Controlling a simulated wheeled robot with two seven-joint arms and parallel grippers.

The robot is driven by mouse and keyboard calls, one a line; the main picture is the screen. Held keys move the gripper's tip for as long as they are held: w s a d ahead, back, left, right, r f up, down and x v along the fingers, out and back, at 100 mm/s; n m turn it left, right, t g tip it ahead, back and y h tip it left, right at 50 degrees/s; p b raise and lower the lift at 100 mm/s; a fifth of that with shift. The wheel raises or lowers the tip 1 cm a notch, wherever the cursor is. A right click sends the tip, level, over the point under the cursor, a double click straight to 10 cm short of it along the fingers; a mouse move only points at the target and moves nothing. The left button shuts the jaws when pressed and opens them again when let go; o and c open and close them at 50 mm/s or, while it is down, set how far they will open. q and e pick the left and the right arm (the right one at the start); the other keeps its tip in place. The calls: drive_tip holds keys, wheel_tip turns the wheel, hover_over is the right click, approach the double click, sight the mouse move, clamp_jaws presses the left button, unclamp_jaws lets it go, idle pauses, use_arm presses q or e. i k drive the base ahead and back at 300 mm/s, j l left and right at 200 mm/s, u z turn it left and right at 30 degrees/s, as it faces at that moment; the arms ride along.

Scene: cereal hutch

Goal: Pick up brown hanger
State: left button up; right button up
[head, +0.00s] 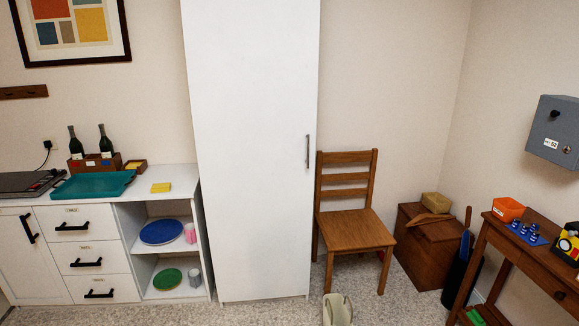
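A light brown, flat, angled piece that looks like the brown hanger (430,218) lies on top of the dark brown wooden chest (422,252), right of the chair. It is small in the head view, and I cannot make out a hook. A tan block-like object (437,202) sits just behind it on the chest. Neither of my grippers shows in this view.
A wooden chair (354,232) stands left of the chest, before the wall. A tall white cabinet (250,150) is shut. A brown side table (535,252) stands at the right. A beige object (337,310) lies on the floor in front; carpet around it is clear.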

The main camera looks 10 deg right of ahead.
sight(422, 216)
drive_tip(key=i+l+u, duration=0.1)
drive_tip(key=i+l, duration=0.25)
drive_tip(key=i, duration=0.2)
drive_tip(key=i+l+u, duration=0.1)
drive_tip(key=i+l, duration=0.25)
drive_tip(key=i, duration=0.2)
